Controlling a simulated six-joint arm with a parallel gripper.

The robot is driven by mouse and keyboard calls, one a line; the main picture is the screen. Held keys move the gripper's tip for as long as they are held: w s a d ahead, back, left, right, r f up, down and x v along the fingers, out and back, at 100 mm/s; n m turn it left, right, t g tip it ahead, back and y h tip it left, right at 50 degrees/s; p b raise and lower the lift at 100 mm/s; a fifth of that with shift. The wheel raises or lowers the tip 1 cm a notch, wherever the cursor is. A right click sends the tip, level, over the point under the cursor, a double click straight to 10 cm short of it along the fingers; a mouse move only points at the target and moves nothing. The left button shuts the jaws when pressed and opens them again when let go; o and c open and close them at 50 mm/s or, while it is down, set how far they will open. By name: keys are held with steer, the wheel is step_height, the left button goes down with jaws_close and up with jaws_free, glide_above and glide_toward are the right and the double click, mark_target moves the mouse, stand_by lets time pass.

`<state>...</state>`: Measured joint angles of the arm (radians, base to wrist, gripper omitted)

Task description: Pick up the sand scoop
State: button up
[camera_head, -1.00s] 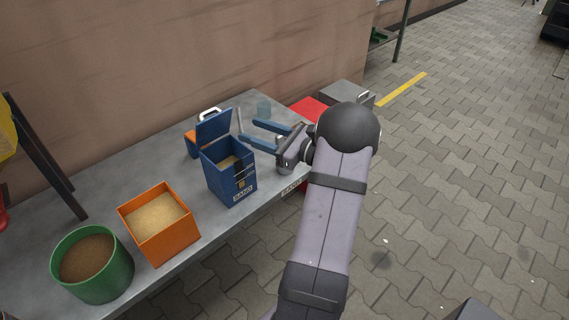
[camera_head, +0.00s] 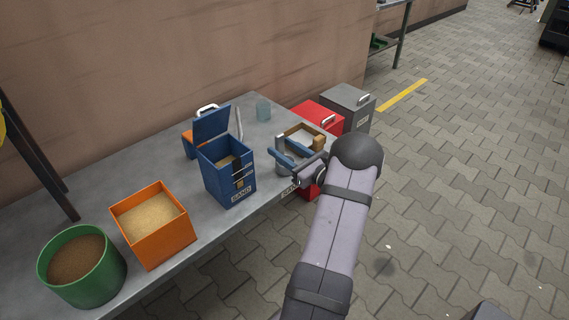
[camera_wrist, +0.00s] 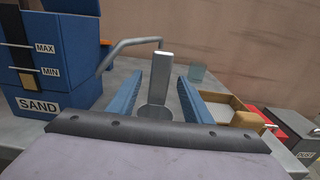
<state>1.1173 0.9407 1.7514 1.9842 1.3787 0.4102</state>
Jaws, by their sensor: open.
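The sand scoop looks like a grey metal cup with an upright flat handle. In the wrist view its handle (camera_wrist: 161,76) stands between my two blue fingers, with the round cup below. In the head view the scoop (camera_head: 282,168) is on the grey bench, partly hidden by my fingers. My gripper (camera_head: 278,150) is open around the handle; in the wrist view there is a gap on both sides of the handle between the fingers (camera_wrist: 160,88). The blue sand box (camera_head: 228,178) stands to the left with its lid up and sand inside.
A wooden tray (camera_head: 291,131) lies behind my gripper, close by. An orange sand box (camera_head: 166,241) and a green tub (camera_head: 95,283) stand at the left. Red (camera_head: 318,112) and grey (camera_head: 357,101) bins stand beyond the bench end. A bent grey rod (camera_wrist: 126,45) rises near the blue box.

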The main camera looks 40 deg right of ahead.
steer(key=shift+w+r, duration=0.15)
steer(key=shift+w, duration=1.15)
steer(key=shift+w+r, duration=0.1)
steer(key=shift+w, duration=1.2)
jaws_close()
